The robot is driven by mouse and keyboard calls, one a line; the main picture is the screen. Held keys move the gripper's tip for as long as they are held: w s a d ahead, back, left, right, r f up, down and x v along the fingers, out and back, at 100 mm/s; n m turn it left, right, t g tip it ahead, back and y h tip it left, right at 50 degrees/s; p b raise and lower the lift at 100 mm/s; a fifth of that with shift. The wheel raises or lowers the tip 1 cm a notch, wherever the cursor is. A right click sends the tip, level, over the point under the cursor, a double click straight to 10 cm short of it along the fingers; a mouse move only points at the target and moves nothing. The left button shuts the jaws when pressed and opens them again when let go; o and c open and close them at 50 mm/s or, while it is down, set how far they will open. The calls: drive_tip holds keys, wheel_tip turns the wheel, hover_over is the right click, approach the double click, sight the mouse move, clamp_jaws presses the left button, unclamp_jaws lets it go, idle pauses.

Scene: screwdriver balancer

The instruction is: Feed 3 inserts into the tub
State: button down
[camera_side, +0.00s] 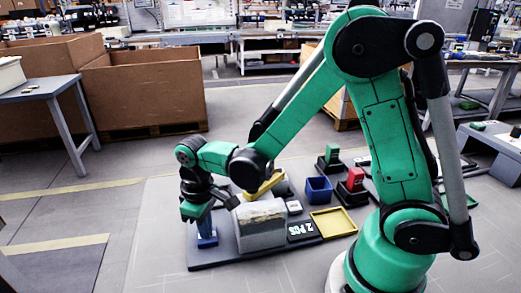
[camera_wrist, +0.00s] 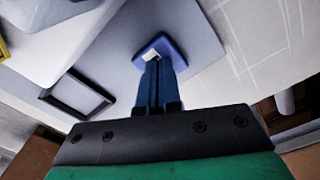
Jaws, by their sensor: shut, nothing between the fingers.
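My gripper (camera_side: 206,224) points down at the left end of the dark base plate. In the wrist view its two blue fingers (camera_wrist: 160,75) are together with nothing seen between them. Directly beyond the fingertips is a small blue holder (camera_wrist: 165,48) with a pale piece at its middle, perhaps an insert; the fingers partly hide it. The holder also shows under my gripper in the side view (camera_side: 207,240). I cannot tell whether the fingertips touch it. A blue open-topped container (camera_side: 319,190), possibly the tub, stands right of the middle; its inside is too small to read.
A large grey block (camera_side: 260,226) stands just right of my gripper. A yellow shallow tray (camera_side: 334,222) lies farther right. Behind are a red fixture (camera_side: 354,183), a green fixture (camera_side: 332,158) and a yellow piece (camera_side: 266,185). Floor left of the plate is clear.

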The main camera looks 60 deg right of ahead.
drive_tip(key=shift+r, duration=3.5)
wheel_tip(320, 180, up, 6)
drive_tip(key=shift+f, duration=5.3)
